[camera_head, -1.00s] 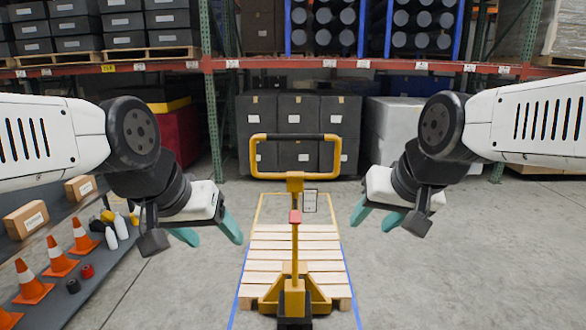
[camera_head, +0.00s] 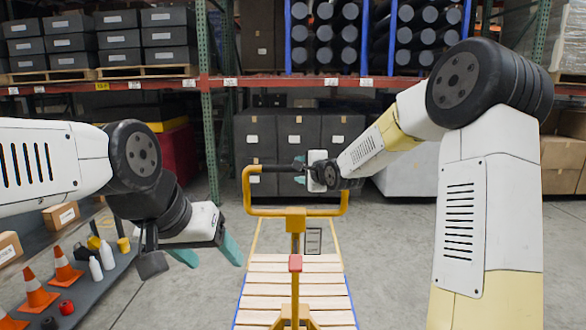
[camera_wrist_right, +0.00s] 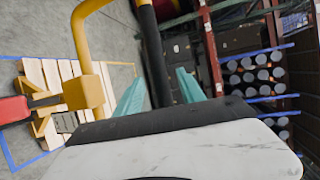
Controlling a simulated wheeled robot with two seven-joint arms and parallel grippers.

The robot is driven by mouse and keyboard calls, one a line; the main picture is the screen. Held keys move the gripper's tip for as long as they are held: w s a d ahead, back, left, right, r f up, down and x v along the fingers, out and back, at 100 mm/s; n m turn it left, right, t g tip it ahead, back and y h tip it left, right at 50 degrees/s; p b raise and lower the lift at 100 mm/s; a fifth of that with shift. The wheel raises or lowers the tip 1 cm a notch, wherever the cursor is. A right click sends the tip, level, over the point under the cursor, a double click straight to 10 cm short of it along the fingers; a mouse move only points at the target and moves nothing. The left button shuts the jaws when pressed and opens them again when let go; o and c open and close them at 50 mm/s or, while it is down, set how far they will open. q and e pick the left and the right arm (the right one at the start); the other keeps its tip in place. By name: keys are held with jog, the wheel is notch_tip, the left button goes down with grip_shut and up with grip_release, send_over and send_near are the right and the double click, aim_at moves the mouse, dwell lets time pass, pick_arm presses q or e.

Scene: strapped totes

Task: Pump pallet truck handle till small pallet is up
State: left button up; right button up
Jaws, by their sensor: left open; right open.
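The yellow pallet truck handle (camera_head: 249,190) is a loop with a black grip bar (camera_head: 275,168) across its top. It stands over the truck's yellow post and red lever (camera_head: 295,263). The small pallet (camera_head: 290,287) of pale slats lies low, inside blue floor lines; its height off the floor is unclear. My right gripper (camera_head: 298,170) is at the right part of the grip bar. In the right wrist view, the black bar (camera_wrist_right: 153,50) runs between its open teal fingers (camera_wrist_right: 160,90). My left gripper (camera_head: 209,254) is open and empty, left of the truck.
A low shelf at left holds orange cones (camera_head: 37,289), white bottles (camera_head: 107,255) and a carton (camera_head: 61,215). Racks with dark bins (camera_head: 175,36) and stacked dark boxes (camera_head: 296,135) stand behind the handle. Bare floor (camera_head: 390,240) lies right of the pallet.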

jog(key=x, duration=0.7)
jog(key=shift+c, duration=0.3)
grip_shut()
jog(key=shift+f, duration=0.1)
dwell(1.0)
